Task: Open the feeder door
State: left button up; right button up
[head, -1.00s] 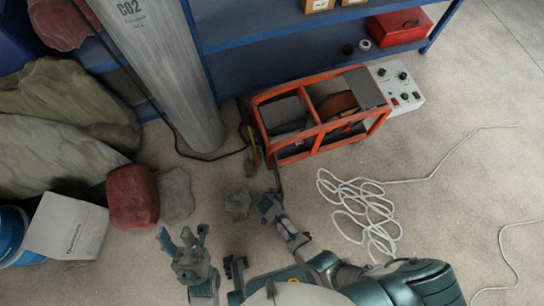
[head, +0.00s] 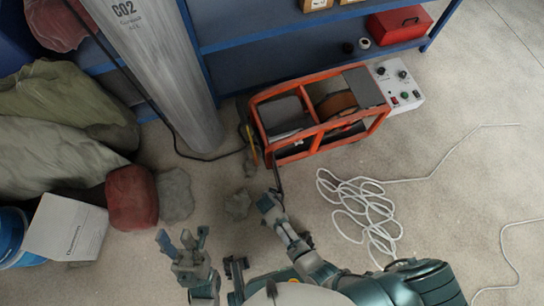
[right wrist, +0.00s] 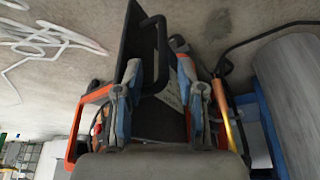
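The wire feeder (head: 316,125) is an orange frame holding a spool, on the floor in front of the blue shelf. A dark panel, apparently its door (head: 277,179), stands out from the frame's near left end, seen almost edge-on. In the right wrist view the dark panel (right wrist: 131,42) carries a black loop handle (right wrist: 162,55). My right gripper (head: 268,203) is at the panel's near end. Its fingers (right wrist: 160,70) are spread, with the handle in the gap between their tips; contact cannot be told. My left gripper (head: 184,240) is open and empty above the floor.
A grey CO2 cylinder (head: 165,70) stands left of the feeder, with a dark cable on the floor. A white control box (head: 398,88) adjoins its right side. A loose white cable (head: 365,210) lies right of my right arm. Sacks and a white box (head: 65,227) fill the left.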

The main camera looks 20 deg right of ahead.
notch_tip(320, 180, up, 6)
jog(key=w, duration=0.1)
jog(key=shift+w+a+r, duration=0.15)
jog(key=shift+a, duration=0.05)
jog(key=shift+d, duration=0.15)
